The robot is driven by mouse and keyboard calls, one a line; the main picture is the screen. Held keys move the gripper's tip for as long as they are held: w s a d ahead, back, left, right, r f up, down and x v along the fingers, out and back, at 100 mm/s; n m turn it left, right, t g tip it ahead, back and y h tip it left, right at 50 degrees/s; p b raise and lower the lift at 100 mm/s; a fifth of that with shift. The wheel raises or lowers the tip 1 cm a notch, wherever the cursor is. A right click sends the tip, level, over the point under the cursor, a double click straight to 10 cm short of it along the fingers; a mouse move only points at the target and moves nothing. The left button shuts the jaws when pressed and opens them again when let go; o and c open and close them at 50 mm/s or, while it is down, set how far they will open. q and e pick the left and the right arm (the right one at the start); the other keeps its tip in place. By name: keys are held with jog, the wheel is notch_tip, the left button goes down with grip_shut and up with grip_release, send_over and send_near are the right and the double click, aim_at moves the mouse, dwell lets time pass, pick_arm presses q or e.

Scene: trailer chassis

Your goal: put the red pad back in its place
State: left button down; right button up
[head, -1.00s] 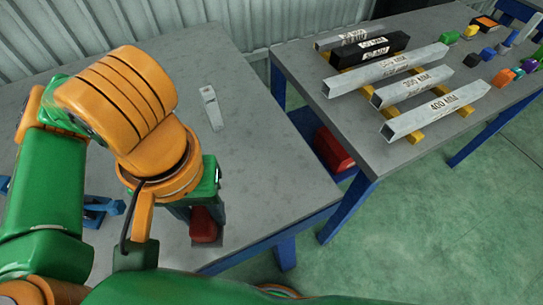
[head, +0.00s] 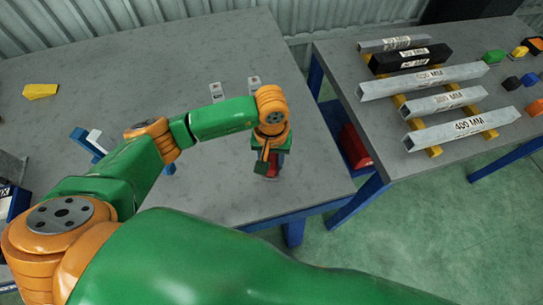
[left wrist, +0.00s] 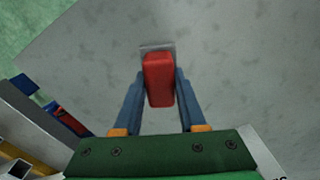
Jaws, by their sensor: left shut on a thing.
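The red pad (left wrist: 158,80) is a small red block between the two blue-grey fingers of my left gripper (left wrist: 160,90) in the left wrist view. The fingers are shut on its sides. A flat grey piece (left wrist: 157,46) shows just past the pad's far end; I cannot tell whether they touch. In the head view my left gripper (head: 269,164) points down over the right front part of the grey table (head: 215,190), and the red pad (head: 272,172) shows partly hidden by it. I cannot tell whether the pad touches the table. My right gripper is not in view.
Small light metal pieces (head: 216,92) lie behind my left arm. A blue and white fixture (head: 90,142) and a yellow block (head: 40,91) are at the left. The second table (head: 345,60) holds labelled metal bars. A red box (head: 355,147) sits below it.

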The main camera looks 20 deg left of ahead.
aim_at(272, 160)
pick_arm(q)
jog(key=shift+f, duration=0.2)
jog(key=shift+f+b, duration=0.25)
jog(key=shift+b, duration=0.2)
jog(key=shift+c, duration=2.4)
grip_release()
jog(key=shift+r, duration=0.1)
jog(key=shift+r, duration=0.1)
jog(key=shift+r+p, duration=0.25)
jog(key=shift+p, duration=0.15)
notch_tip(272, 160, up, 11)
jog(key=shift+f+b, duration=0.1)
jog(key=shift+b, duration=1.15)
jog(key=shift+r, duration=0.45)
